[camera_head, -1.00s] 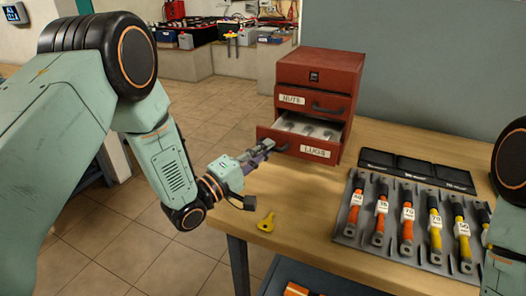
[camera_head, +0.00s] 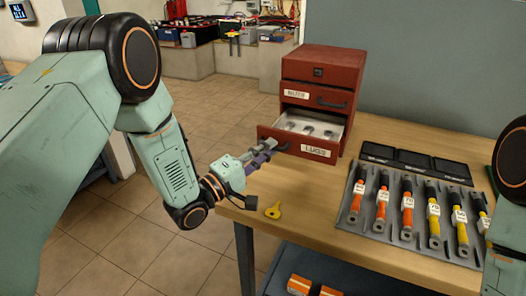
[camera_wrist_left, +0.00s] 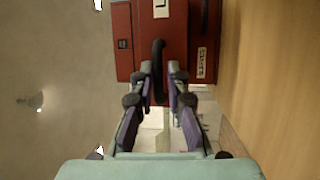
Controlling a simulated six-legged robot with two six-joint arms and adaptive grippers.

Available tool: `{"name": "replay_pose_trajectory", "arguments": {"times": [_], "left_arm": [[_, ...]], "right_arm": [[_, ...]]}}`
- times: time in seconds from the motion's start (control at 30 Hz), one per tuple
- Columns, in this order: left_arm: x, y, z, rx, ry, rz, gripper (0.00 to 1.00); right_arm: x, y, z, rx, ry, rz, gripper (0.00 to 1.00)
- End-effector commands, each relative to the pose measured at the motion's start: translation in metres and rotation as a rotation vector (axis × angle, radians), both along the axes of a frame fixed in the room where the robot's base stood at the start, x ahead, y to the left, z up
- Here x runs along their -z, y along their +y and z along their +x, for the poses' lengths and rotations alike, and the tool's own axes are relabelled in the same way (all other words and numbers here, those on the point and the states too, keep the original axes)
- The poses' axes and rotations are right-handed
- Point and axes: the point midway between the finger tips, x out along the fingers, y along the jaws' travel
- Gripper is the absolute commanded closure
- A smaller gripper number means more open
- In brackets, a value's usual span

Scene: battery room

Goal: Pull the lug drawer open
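The lug drawer (camera_head: 319,150), labelled LUGS, is the lower drawer of the red cabinet (camera_head: 318,74). It stands partly open, with metal lugs showing inside. My left gripper (camera_head: 272,148) is at the left part of its front, at the dark handle (camera_head: 283,148). In the left wrist view, the fingertips (camera_wrist_left: 160,72) lie on both sides of the curved black handle (camera_wrist_left: 159,58), close against it. My right gripper is out of view; only part of my right arm shows at the right edge.
The NUTS drawer (camera_head: 317,97) above is shut. A grey tray (camera_head: 395,237) of orange and yellow handled tools and a black tray (camera_head: 410,160) lie to the right.

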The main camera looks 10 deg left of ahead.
Motion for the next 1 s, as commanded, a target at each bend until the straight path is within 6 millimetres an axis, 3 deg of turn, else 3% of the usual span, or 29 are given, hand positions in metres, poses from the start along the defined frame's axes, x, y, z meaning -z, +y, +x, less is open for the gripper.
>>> {"name": "replay_pose_trajectory", "arguments": {"times": [0.2,0.57,1.0], "left_arm": [[0.0,0.001,0.0,-0.004,0.001,-0.001,0.67],[0.001,0.007,-0.007,-0.009,0.001,-0.002,0.67],[0.012,0.049,-0.068,-0.012,0.002,-0.006,0.67]], "right_arm": [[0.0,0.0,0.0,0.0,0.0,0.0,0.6],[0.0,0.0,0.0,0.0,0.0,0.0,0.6],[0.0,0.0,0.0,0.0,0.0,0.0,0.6]]}}
